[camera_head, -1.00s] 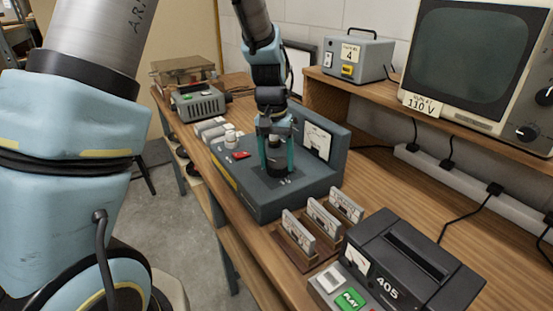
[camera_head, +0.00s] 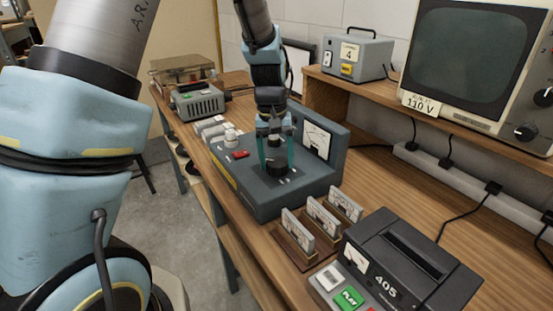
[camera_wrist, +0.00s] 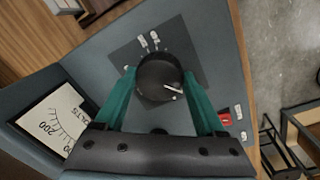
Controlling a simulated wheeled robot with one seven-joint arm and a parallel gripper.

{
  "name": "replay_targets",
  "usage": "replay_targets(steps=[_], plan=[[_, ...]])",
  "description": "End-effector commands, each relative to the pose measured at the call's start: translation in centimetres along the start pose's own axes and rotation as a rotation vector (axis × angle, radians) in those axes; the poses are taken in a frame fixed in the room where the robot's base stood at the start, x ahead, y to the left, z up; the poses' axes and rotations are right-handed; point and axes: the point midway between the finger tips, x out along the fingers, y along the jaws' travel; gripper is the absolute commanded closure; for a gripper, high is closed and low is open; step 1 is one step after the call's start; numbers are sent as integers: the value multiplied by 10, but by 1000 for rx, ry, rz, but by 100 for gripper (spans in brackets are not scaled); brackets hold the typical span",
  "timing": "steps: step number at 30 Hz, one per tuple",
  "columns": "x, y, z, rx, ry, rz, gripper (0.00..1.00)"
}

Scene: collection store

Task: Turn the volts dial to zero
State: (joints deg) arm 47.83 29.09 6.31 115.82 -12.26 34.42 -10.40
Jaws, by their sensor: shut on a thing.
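The volts dial is a round black knob (camera_head: 277,168) on the sloped top of a dark grey console (camera_head: 310,185). It also shows in the wrist view (camera_wrist: 158,72), with a white pointer mark toward the lower right and white labels around it. My gripper (camera_head: 276,163) reaches down from above, its teal fingers on opposite sides of the knob and shut on it. The volts meter (camera_head: 317,141) is a white face on the console's upright back. In the wrist view it (camera_wrist: 58,122) is partly cut off, with 200 legible; its needle reading is unclear.
A black 405 unit (camera_head: 410,270) is at the lower right. A shelf bears a grey box (camera_head: 358,58) and monitor.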

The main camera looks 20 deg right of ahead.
Motion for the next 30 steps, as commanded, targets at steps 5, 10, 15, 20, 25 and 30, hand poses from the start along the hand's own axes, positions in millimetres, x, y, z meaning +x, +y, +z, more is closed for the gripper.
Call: replay_targets(steps=[5,10,15,20,25,30], plan=[[-1,0,-1,-2,2,1,12],[0,0,0,-1,1,1,0],[0,0,0,0,1,0,0],[-11,0,-1,1,5,2,0],[-41,1,-2,0,7,3,0],[-75,1,-1,0,7,3,0]])
